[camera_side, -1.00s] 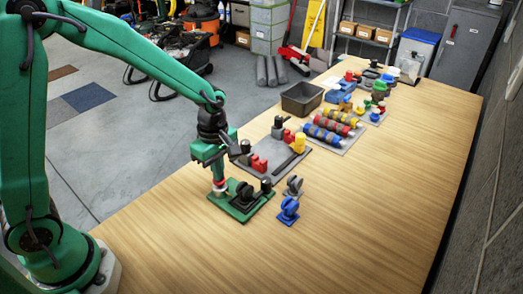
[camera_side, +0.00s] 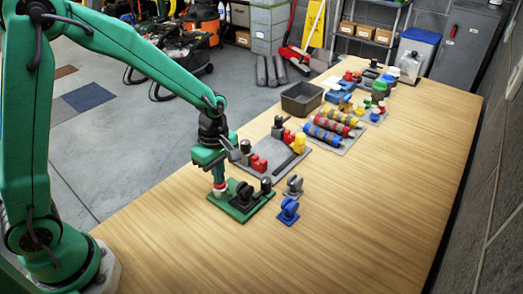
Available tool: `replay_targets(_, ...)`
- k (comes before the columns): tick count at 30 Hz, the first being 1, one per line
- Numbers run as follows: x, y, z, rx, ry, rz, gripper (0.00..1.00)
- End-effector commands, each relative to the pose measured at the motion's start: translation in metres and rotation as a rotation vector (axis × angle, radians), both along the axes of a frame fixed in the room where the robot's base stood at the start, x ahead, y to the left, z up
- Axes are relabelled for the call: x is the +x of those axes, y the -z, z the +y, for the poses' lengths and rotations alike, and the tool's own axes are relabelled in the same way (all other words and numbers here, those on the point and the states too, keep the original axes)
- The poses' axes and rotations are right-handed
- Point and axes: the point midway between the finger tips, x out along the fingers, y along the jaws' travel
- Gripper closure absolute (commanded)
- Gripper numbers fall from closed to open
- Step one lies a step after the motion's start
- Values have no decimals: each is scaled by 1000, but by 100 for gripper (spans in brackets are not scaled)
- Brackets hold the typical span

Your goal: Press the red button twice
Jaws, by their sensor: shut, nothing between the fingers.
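The green board (camera_side: 240,213) lies on the wooden table. A red button (camera_side: 219,187) with a pale base sits at its left corner. My gripper (camera_side: 219,181) is shut and empty and points straight down over the red button. Its fingertips are at the button's top, and they partly hide it. At this size I cannot tell whether the button is pushed in. Dark round parts (camera_side: 245,192) stand on the same board, to the right of my gripper.
A blue part (camera_side: 288,211) and a grey part (camera_side: 294,186) stand right of the board. Behind it lies a grey board (camera_side: 293,167) with red and yellow parts. Farther back are a dark bin (camera_side: 302,98) and striped cylinders (camera_side: 328,134). The table's right side is clear.

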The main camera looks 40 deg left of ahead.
Motion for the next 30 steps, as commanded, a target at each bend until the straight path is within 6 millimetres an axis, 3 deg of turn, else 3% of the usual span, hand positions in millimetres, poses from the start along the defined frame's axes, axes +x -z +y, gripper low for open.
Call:
replay_targets(8,1,-33,0,0,0,-3,100)
replay_targets(21,2,-108,1,-1,0,-4,100)
replay_targets(30,2,-134,1,0,0,-2,100)
